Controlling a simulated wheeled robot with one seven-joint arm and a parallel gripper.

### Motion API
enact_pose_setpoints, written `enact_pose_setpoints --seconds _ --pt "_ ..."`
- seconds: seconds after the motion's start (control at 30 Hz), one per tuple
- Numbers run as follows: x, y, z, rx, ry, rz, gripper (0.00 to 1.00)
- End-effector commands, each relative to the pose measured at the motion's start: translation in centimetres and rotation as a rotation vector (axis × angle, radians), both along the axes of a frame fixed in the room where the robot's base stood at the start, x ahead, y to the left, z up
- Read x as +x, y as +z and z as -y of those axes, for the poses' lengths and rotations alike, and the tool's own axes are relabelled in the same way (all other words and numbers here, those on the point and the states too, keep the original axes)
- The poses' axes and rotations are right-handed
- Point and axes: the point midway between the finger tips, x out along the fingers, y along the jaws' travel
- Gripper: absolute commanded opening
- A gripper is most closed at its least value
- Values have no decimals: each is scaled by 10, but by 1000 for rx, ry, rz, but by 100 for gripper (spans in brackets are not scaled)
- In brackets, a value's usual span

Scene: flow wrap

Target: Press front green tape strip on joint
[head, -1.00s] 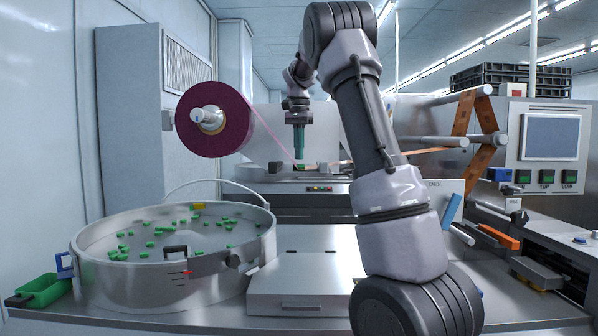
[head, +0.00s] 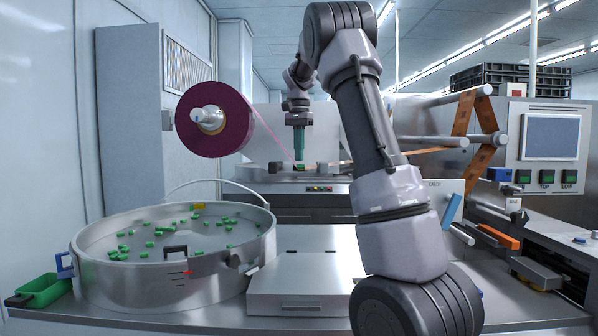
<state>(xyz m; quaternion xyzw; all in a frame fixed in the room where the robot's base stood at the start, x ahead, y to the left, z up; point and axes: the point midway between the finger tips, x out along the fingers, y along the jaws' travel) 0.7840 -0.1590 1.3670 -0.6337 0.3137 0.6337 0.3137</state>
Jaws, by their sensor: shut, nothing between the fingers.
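My gripper (head: 299,157) points straight down, with its green fingers shut and nothing visible between them. It is over the raised machine bed (head: 270,187) in the middle background. A small green piece (head: 300,167) shows right at the fingertips; I cannot tell whether it is the tape strip or whether the fingers touch it. A thin pink film (head: 272,140) runs from the dark purple roll (head: 213,120) down to the bed near the fingertips. The joint itself is too small to make out.
A round steel bowl (head: 100,277) with several green pieces stands at front left, beside a green tray (head: 42,289). A flat metal box (head: 305,290) lies front centre. Orange-brown film (head: 464,113) runs over rollers at right, near a control panel (head: 550,138).

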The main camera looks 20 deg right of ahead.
Motion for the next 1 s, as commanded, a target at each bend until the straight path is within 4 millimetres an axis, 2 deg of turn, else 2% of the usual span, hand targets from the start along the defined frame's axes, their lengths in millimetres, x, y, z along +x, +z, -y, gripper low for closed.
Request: enact_pose_setpoints --seconds 0.67,1.0 --pt "0 -14 0 -1 -1 -1 0" --pt "0 -14 0 0 -1 -3 0"
